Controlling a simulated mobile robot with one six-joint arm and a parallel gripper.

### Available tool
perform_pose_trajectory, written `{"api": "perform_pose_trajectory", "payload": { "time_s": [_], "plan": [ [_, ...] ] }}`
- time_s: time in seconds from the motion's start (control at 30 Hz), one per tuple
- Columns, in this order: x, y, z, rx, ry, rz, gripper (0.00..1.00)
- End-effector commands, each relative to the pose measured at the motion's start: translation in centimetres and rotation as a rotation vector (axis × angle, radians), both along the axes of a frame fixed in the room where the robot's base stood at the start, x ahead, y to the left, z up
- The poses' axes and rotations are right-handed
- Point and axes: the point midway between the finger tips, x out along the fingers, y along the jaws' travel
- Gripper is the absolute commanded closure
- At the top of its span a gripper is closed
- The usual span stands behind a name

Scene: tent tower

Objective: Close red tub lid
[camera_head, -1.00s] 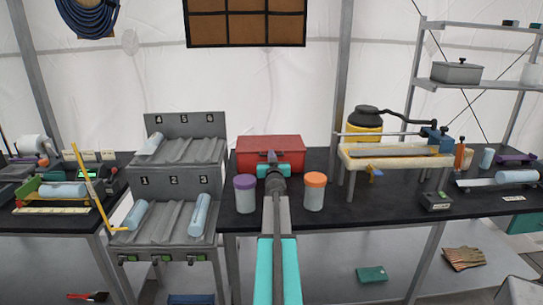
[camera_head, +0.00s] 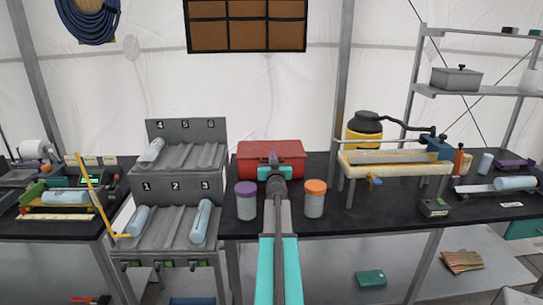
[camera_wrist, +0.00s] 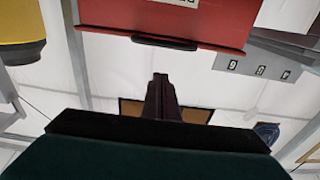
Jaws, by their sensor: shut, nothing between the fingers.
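The red tub (camera_head: 248,172) stands at the back of the black bench, at the middle of the head view. Its lid (camera_head: 255,149) looks flat and down on it; I cannot tell if a small gap is left. In the wrist view, a red face of the tub (camera_wrist: 110,14) shows at the top, with a dark handle (camera_wrist: 165,41) along its edge. My gripper (camera_head: 273,158) is in front of the tub and hides part of its front. Its dark fingers (camera_wrist: 160,82) are together and empty, with a gap in the wrist picture between them and the handle.
A purple-lidded jar (camera_head: 246,203) and an orange-lidded jar (camera_head: 314,202) stand close on either side of my arm. A grey numbered rack (camera_head: 165,232) is to the left. A pale-topped stand (camera_head: 395,160) and a yellow container (camera_head: 360,140) are to the right.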

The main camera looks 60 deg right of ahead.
Motion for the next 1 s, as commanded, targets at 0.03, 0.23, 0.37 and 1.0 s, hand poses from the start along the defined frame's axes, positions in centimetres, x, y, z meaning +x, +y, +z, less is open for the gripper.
{"api": "perform_pose_trajectory", "payload": {
  "time_s": [0.03,0.23,0.37,1.0],
  "plan": [
    [-0.4,0.6,-0.1,0.0,0.0,0.0,1.0],
    [-1.4,2.2,-0.3,0.001,-0.001,0.001,1.0],
    [-2.1,3.1,-0.5,0.001,-0.001,0.001,1.0],
    [-3.9,5.8,-0.9,0.0,-0.001,0.003,1.0]
  ]
}}
